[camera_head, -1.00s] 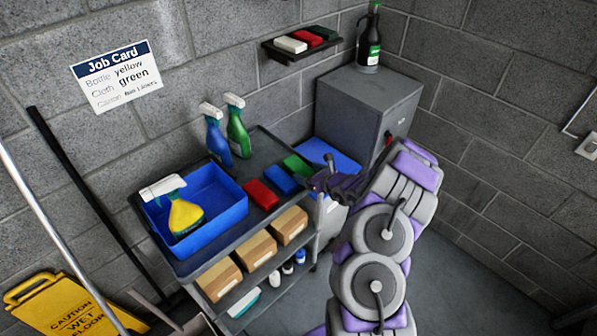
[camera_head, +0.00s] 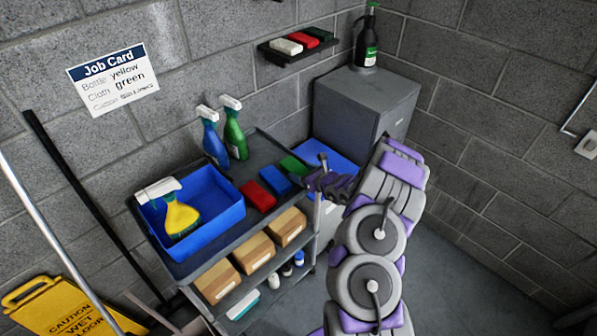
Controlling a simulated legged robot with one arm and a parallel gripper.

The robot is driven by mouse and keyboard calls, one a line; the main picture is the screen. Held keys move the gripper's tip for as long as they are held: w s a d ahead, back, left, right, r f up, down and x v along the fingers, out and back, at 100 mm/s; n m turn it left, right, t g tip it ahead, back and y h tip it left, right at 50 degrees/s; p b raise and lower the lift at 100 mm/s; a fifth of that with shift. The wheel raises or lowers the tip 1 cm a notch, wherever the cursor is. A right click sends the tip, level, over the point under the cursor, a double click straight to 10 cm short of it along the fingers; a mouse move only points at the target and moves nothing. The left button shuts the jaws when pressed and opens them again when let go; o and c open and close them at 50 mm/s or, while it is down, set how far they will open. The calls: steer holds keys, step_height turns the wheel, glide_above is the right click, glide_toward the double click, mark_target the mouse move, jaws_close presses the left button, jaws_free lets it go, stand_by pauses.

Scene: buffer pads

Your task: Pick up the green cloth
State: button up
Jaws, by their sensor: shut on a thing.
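The green cloth (camera_head: 292,165) is a folded block at the right end of the cart's top, beside a blue cloth (camera_head: 275,180) and a red cloth (camera_head: 258,195). My gripper (camera_head: 312,176) is at the green cloth's right end, shut on it. The fingers hide that end, and the cloth appears at about the height of the cart top; I cannot tell whether it is lifted. The yellow spray bottle (camera_head: 181,218) stands in the blue bin (camera_head: 228,222). The job card (camera_head: 108,80) on the wall reads bottle yellow, cloth green.
The blue (camera_head: 213,140) and green (camera_head: 236,137) spray bottles stand at the cart's back. Cartons (camera_head: 253,252) fill the shelf below. A grey cabinet (camera_head: 362,110) stands behind my gripper. A wall shelf (camera_head: 297,47) holds more cloths. A wet floor sign (camera_head: 60,305) is front left.

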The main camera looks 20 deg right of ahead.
mark_target(301, 171)
steer(key=shift+s+a+f, duration=0.15)
steer(key=shift+a+f, duration=0.3)
steer(key=shift+a, duration=0.1)
steer(key=shift+c, duration=0.6)
steer(key=shift+r, duration=0.45)
steer(key=shift+w+d+r+p, duration=0.1)
steer(key=shift+w+r+p, duration=0.15)
steer(key=shift+r, duration=0.4)
steer(key=shift+w+r+p, duration=0.15)
steer(key=shift+r+p, duration=0.05)
steer(key=shift+r, duration=0.4)
steer(key=s, duration=0.2)
steer(key=shift+s+a+r, duration=0.3)
steer(key=shift+a+r, duration=0.1)
steer(key=s, duration=0.1)
steer(key=s+a, duration=0.1)
steer(key=s+p, duration=0.1)
steer(key=shift+s+a+r, duration=0.2)
steer(key=shift+s+a, duration=0.2)
steer(key=s+a+p, duration=0.3)
steer(key=s+a, duration=0.1)
steer(key=s, duration=0.4)
steer(key=shift+a+r, duration=0.15)
steer(key=shift+r, duration=0.3)
